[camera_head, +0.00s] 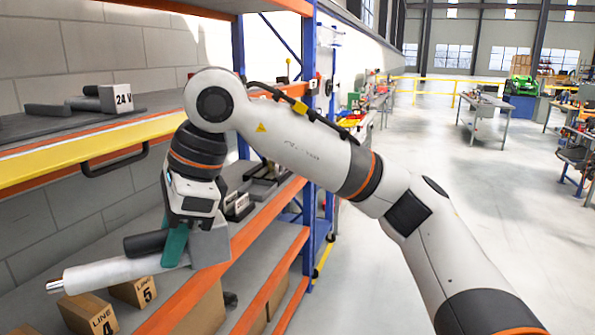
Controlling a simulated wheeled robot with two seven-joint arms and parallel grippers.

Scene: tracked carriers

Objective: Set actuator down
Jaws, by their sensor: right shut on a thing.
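The actuator (110,272) is a light grey cylinder with a metal rod tip at its left end, a dark motor barrel alongside and a grey block at its right end. It lies roughly level in the picture. My right gripper (175,246), with teal fingers, points down and is shut on the actuator near the block. The actuator appears in front of the shelf rack, above the cartons; I cannot tell whether anything supports it. A dark carrier (45,124) with a block marked 24 V (115,98) sits on the upper shelf. My left gripper is out of view.
Cartons marked LINE 4 (88,314) and LINE 5 (134,291) stand below the actuator. More dark parts (262,187) lie on the shelf behind my wrist. The upper shelf's yellow edge (70,166) carries a dark handle. A blue post (308,130) stands right; open floor lies beyond.

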